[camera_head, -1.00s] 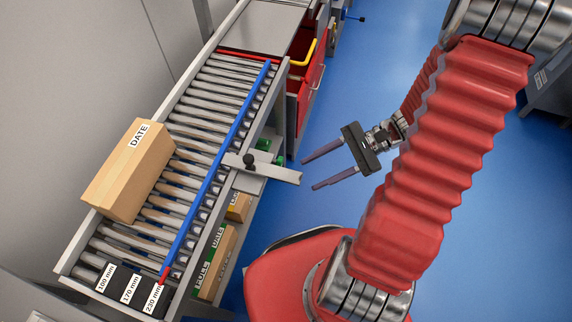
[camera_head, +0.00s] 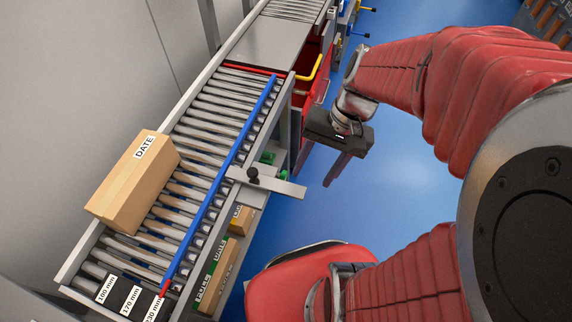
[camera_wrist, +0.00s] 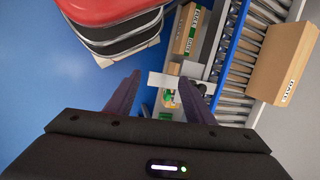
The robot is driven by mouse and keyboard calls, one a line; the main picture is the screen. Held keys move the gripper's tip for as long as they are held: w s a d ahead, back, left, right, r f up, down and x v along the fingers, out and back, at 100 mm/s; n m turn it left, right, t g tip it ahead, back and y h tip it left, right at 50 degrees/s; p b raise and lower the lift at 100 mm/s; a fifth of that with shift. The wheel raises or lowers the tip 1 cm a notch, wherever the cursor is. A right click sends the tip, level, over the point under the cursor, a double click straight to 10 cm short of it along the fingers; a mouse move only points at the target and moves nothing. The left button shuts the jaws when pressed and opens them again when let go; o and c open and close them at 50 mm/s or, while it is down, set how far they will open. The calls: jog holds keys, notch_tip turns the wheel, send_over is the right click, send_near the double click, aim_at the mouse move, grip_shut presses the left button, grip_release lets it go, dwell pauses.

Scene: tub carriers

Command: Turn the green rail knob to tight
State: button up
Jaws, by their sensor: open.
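The blue rail (camera_head: 224,176) runs along the near side of the roller conveyor. A pale bracket (camera_head: 285,187) sticks out from it, with a dark, black-looking knob (camera_head: 253,174) on top; I cannot tell a green colour on it. The knob also shows in the wrist view (camera_wrist: 201,88), beside the right finger. Small green parts (camera_head: 267,158) show just beyond the bracket, lower down. My gripper (camera_head: 330,166) is open and empty, over the blue floor to the right of the bracket and apart from it. The wrist view shows both fingers (camera_wrist: 163,90) spread towards the bracket.
A cardboard box (camera_head: 134,182) marked DATE sits on the rollers. Labels 100, 170 and 230 mm (camera_head: 130,300) mark the near end. More boxes (camera_head: 217,274) stand below the conveyor. Red drawers (camera_head: 310,95) are beyond. Blue floor right of the bracket is clear.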

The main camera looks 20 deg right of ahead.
notch_tip(320, 180, up, 12)
jog(key=a+n+t+h, duration=0.2)
jog(key=n+t+h, duration=0.1)
jog(key=n+t, duration=0.3)
jog(key=shift+a+f+h, duration=0.2)
jog(key=shift+f+h, duration=0.05)
jog(key=shift+h, duration=0.05)
jog(key=shift+s, duration=0.1)
